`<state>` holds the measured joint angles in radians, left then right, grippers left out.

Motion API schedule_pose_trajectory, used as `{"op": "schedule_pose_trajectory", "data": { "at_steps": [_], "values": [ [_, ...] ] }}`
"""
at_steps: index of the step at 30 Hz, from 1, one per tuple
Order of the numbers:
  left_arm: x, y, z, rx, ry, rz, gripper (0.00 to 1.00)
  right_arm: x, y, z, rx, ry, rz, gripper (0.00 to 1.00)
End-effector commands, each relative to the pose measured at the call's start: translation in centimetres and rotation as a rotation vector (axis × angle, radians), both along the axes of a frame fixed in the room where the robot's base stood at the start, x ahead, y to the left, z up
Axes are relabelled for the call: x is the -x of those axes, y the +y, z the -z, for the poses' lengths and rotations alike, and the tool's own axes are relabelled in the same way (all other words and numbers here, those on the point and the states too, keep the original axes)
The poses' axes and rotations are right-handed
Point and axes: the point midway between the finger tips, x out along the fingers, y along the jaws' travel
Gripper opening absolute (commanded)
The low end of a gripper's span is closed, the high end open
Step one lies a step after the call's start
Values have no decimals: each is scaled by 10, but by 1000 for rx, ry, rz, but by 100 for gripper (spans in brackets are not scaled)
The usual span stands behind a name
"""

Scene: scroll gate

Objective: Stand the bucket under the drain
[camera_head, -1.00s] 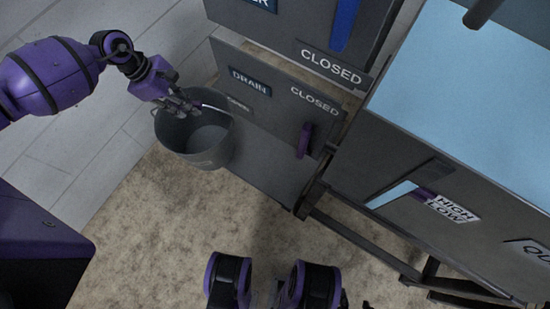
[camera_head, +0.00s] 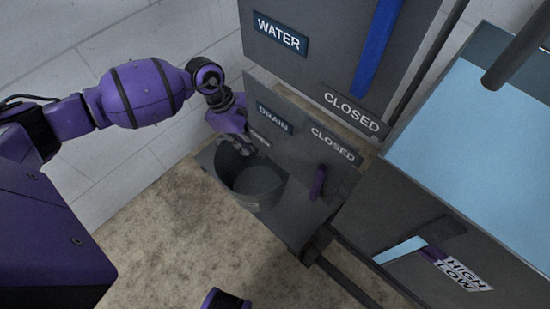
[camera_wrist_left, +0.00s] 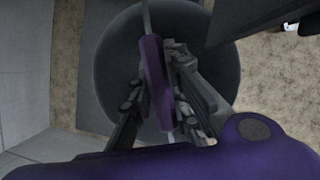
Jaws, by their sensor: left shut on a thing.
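The grey bucket (camera_head: 262,196) hangs upright or nearly so in front of the drain panel (camera_head: 290,158). It is over or on a low dark platform (camera_head: 303,238); I cannot tell whether it touches. My left gripper (camera_head: 247,148) is above the bucket's back rim. In the left wrist view it is shut (camera_wrist_left: 165,95) on the purple grip of the bucket's handle (camera_wrist_left: 153,75), with the bucket's round opening (camera_wrist_left: 112,62) below. The panel carries a DRAIN sign (camera_head: 275,118), a CLOSED label (camera_head: 333,143) and a purple lever (camera_head: 318,183). The drain outlet is not visible. My right gripper is out of view.
Above the drain panel is a WATER panel (camera_head: 315,50) with a blue lever (camera_head: 378,45) and a CLOSED label. A tank of light blue water (camera_head: 475,130) stands at right, on a dark frame. Speckled floor (camera_head: 165,235) is clear in front and left.

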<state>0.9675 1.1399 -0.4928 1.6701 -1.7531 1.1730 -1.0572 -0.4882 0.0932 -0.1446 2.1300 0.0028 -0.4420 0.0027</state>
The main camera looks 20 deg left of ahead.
Motion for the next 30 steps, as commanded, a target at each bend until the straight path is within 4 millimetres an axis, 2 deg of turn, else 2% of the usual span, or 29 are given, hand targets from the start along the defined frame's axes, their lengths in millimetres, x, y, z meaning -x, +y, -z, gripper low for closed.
{"op": "schedule_pose_trajectory", "data": {
  "at_steps": [1, 3, 6, 10, 14, 22, 30],
  "values": [
    [-2, -15, -1, 5, -4, 5, 0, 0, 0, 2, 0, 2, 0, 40],
    [-2, -31, -1, 6, -4, 3, 0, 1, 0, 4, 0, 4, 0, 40],
    [-3, -50, -1, 5, -4, 4, 0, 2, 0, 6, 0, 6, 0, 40],
    [-4, -64, -2, 3, -4, 1, 0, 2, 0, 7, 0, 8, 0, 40],
    [-4, -68, 0, 1, -5, -1, 0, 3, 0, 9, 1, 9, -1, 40],
    [-3, -69, 34, 2, 0, -1, 0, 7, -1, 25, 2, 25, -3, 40],
    [-4, -68, 33, 1, -4, -1, 0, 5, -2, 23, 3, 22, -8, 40]
  ]
}}
